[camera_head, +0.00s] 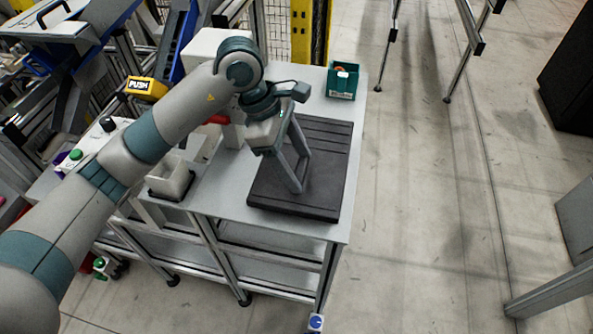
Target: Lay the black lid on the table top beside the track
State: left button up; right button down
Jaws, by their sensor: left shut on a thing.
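The black lid (327,175) is a wide, flat, ridged dark slab. It lies flat over the right part of the grey table top (280,229), near the right edge; I cannot tell whether it touches the table or is just above it. My left gripper (297,188) comes down over the lid from above, its long grey fingers reaching the lid's left-middle part. It is shut on the lid, though the contact point is hard to see. My right gripper is out of view. I cannot clearly make out the track; my left arm covers part of the table's left side.
A green bin (342,82) stands at the table's back right corner. A pale open box (170,179) sits at the left edge. A yellow PUSH box (146,87) and machinery stand further left. Open floor lies right of the table.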

aim_at(296, 173)
pick_arm(q)
notch_tip(296, 173, down, 3)
jog(key=shift+r+p, duration=0.2)
jog(key=shift+p, duration=0.45)
jog(key=shift+f, duration=0.35)
jog(key=shift+f, duration=0.15)
jog(key=o, duration=2)
jog(key=shift+a+r, duration=0.1)
jog(key=shift+r, duration=0.1)
